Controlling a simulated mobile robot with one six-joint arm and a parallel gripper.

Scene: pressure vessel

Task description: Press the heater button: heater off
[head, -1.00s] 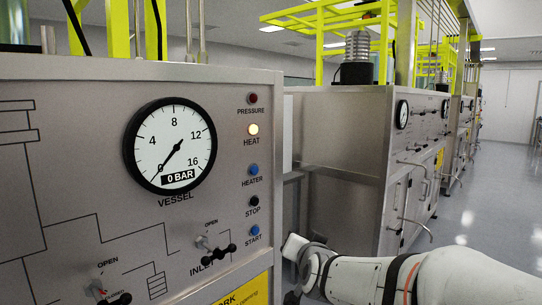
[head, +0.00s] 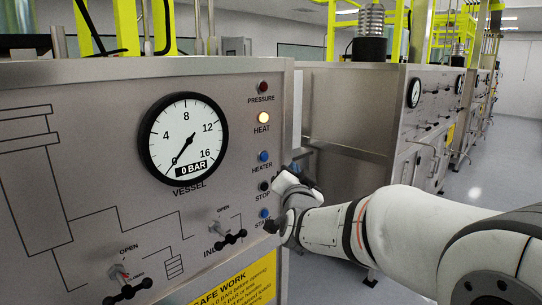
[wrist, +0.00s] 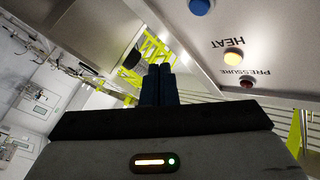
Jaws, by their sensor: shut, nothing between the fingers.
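The blue heater button (head: 264,156) is on the right side of the steel panel, under the lit HEAT lamp (head: 263,117) and above the STOP button (head: 264,186). In the wrist view the panel appears upside down, with a blue button (wrist: 200,6) at the top edge, probably the heater button, and the glowing HEAT lamp (wrist: 234,56) below it. My gripper (wrist: 158,70) has its dark fingers together and empty, apart from the button. In the head view the end of my arm is right of the STOP and START buttons; the fingertips are hard to make out.
The pressure gauge (head: 185,138) reads about 0 bar. The red PRESSURE lamp (head: 263,87) looks unlit. The blue START button (head: 264,212) is low on the panel, close to my arm. An inlet valve handle (head: 231,237) sticks out. Another steel unit (head: 352,115) stands behind.

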